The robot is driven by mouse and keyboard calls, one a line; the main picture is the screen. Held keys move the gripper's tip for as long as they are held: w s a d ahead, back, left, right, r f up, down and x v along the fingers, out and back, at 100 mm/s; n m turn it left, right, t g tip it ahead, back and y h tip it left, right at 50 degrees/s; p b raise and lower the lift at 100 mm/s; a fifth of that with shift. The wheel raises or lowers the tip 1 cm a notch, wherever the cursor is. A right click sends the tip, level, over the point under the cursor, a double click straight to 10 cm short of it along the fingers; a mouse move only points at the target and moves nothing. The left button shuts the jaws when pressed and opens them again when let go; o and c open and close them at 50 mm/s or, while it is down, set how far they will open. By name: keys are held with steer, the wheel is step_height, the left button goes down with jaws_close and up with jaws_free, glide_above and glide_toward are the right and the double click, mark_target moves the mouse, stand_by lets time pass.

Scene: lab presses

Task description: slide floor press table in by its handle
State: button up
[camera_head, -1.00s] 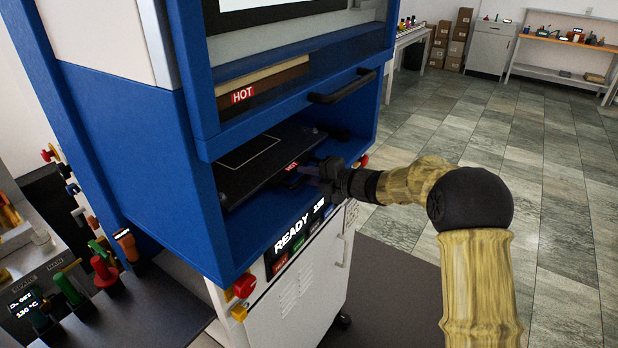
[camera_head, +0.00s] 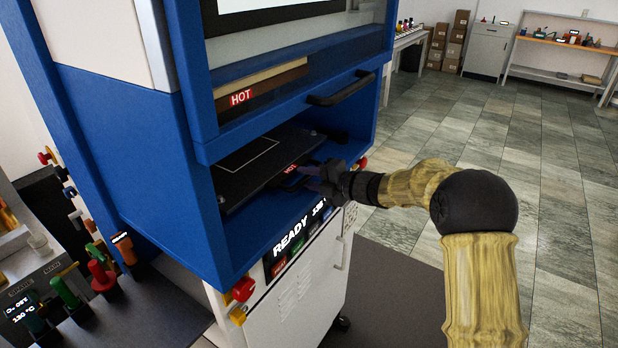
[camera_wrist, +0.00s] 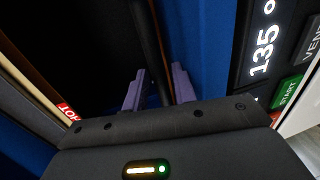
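The floor press table (camera_head: 240,180) is a black slab with a white outline and a red HOT label, lying in the lower bay of the blue press. Its dark handle (camera_wrist: 147,40) shows in the wrist view as a bar running down between my two purple fingers. My gripper (camera_head: 310,182) is at the table's front edge in the head view, reaching in from the right. In the wrist view my gripper (camera_wrist: 158,88) has its fingers apart, one on each side of the bar. Contact with the bar cannot be made out.
Above the bay is a second dark handle (camera_head: 341,88) on the blue frame. Below the bay is a READY panel (camera_head: 298,237) with coloured buttons and a red knob (camera_head: 243,288). A bench with coloured valves (camera_head: 100,278) stands at left. Tiled floor is clear at right.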

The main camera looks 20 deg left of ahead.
steer(key=v, duration=0.7)
steer(key=shift+d, duration=0.2)
